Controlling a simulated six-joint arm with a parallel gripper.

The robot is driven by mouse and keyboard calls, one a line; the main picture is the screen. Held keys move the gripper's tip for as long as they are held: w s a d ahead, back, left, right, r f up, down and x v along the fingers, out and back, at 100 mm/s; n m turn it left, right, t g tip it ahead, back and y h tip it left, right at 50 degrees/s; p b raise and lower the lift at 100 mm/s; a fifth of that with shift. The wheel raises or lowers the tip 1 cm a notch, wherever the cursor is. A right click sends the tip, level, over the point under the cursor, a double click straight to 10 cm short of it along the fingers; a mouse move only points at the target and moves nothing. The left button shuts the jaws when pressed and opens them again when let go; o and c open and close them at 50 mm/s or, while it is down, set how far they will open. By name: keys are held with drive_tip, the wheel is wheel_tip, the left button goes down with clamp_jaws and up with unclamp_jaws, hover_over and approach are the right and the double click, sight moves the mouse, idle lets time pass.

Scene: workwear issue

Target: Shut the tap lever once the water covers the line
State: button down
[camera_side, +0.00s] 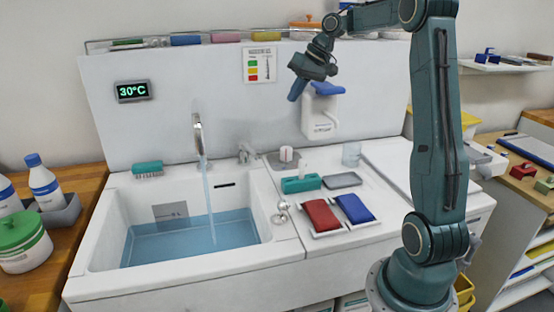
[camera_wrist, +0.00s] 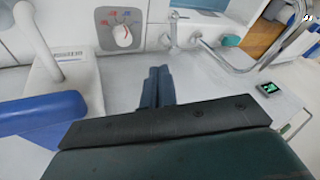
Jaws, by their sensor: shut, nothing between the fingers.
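The sink (camera_side: 100,235) holds blue water (camera_side: 180,243), and a stream falls into it from the chrome tap spout (camera_side: 198,130). A grey plate (camera_side: 165,212) with a small dark marking is on the sink's back wall, its lower edge near the water surface; the line is too small to read. A dark slot (camera_side: 224,185) sits above the water. A small chrome fitting (camera_side: 246,153), perhaps the lever, stands right of the spout. My gripper (camera_side: 293,97) is shut and empty, high above the counter beside the dispenser; its fingers show in the wrist view (camera_wrist: 158,85).
A white dispenser (camera_side: 318,120) with a blue lever (camera_side: 327,88) is close to my gripper. A white knob (camera_side: 287,154) sits below, with red and blue marks in the wrist view (camera_wrist: 122,35). Red (camera_side: 321,215) and blue (camera_side: 354,208) packs lie on the counter. A display (camera_side: 132,91) reads 30°C.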

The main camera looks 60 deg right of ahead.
approach(256, 152)
drive_tip(key=w+d+f, duration=0.2)
drive_tip(key=d+f, duration=0.2)
drive_tip(key=shift+w+a+f, duration=0.25)
drive_tip(key=shift+a+f, duration=0.1)
drive_tip(key=shift+a, duration=0.2)
drive_tip(key=shift+w+a+f, duration=0.25)
drive_tip(key=shift+a+f, duration=0.1)
drive_tip(key=shift+a, duration=0.2)
drive_tip(key=shift+w+a+f, duration=0.3)
drive_tip(key=shift+a, duration=0.25)
drive_tip(key=shift+w+a+m+h, duration=0.15)
drive_tip(key=shift+a+m+h, duration=0.55)
drive_tip(key=shift+m, duration=0.3)
drive_tip(key=shift+w+a+m, duration=0.25)
drive_tip(key=shift+a+m, duration=0.35)
drive_tip(key=shift+m, duration=0.1)
drive_tip(key=shift+w+a+m+h, duration=0.45)
drive_tip(key=shift+a+m, duration=0.15)
drive_tip(key=shift+m, duration=0.1)
drive_tip(key=shift+w+a+m+h, duration=0.45)
drive_tip(key=shift+w+a+m, duration=0.05)
drive_tip(key=shift+a+m, duration=0.2)
drive_tip(key=shift+d, duration=0.1)
